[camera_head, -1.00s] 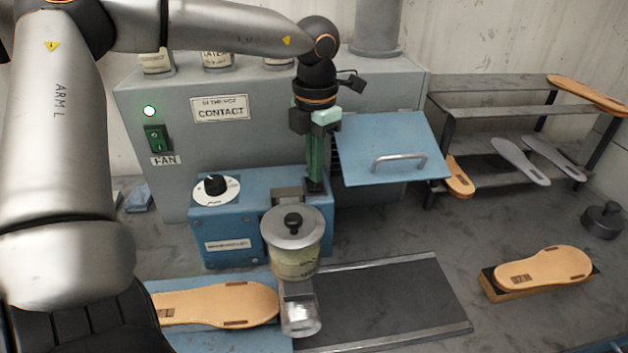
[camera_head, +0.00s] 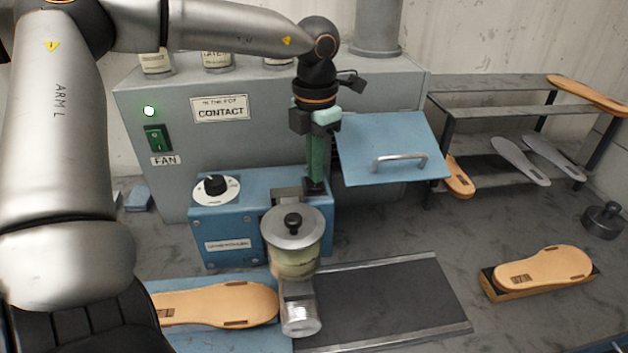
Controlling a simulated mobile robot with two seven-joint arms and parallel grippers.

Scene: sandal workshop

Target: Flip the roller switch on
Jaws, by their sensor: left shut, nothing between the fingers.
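The roller machine is a blue box (camera_head: 225,228) with a white round dial and black knob (camera_head: 215,186) on its top left. A lidded glue pot (camera_head: 293,240) stands at its front right, with a clear roller (camera_head: 300,316) below. My left gripper (camera_head: 316,188) points straight down, shut and empty, with its tips at the right rear of the box top, behind the pot. Whether the tips touch anything is unclear, and whatever switch lies there is hidden by the gripper. My right gripper is not in view.
A blue flap with a handle (camera_head: 400,160) hangs right of my gripper. A sole (camera_head: 215,305) lies left of the roller; another (camera_head: 543,268) rests on a block at right.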

